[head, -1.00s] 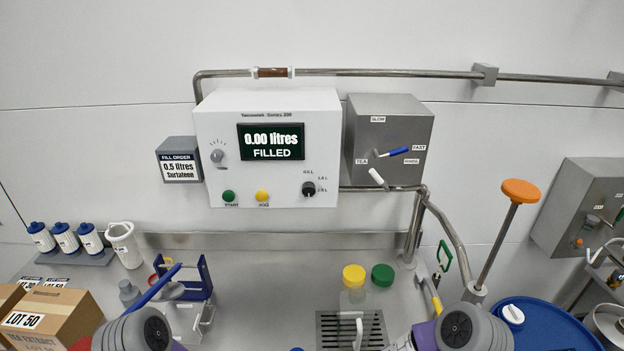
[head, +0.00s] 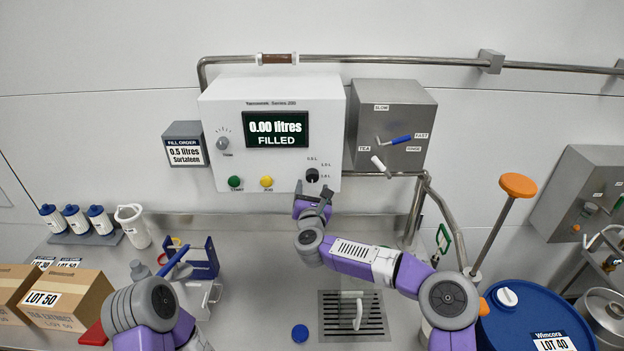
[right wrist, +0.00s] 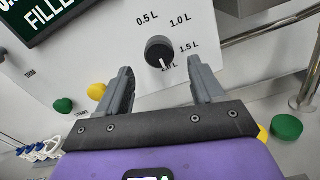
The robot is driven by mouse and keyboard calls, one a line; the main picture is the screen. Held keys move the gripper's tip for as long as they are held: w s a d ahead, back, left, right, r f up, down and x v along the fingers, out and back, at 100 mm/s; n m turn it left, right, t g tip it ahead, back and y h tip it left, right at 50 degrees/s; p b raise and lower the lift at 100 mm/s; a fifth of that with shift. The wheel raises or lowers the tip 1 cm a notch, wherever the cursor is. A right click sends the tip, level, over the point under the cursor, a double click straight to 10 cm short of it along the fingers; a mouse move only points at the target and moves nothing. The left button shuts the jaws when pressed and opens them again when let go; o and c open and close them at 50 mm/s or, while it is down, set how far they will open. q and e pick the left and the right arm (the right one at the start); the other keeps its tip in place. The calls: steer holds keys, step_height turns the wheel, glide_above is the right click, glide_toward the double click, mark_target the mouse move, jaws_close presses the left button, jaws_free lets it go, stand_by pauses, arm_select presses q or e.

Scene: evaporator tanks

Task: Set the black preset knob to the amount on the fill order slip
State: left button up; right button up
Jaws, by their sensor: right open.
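The black preset knob (head: 312,175) is at the lower right of the white control box (head: 225,110). It also shows in the right wrist view (right wrist: 158,50), its white pointer aimed down at the 2.0 L mark. The fill order slip (head: 185,152) left of the box reads 0.5 litres, Surtateen. The display (head: 275,129) reads 0.00 litres, FILLED. My right gripper (head: 313,190) is open just below the knob. In the right wrist view its fingers (right wrist: 159,66) stand apart to either side of the knob, not visibly touching it. My left gripper is out of view.
A green button (head: 235,182) and a yellow button (head: 266,182) sit left of the knob. A grey box with levers (head: 392,125) and a steel pipe (head: 428,190) are to the right. A blue drum (head: 530,325) stands at lower right.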

mark_target(312, 179)
steer(key=shift+w+p, duration=0.5)
steer(key=shift+w, duration=2)
steer(key=c, duration=1.1)
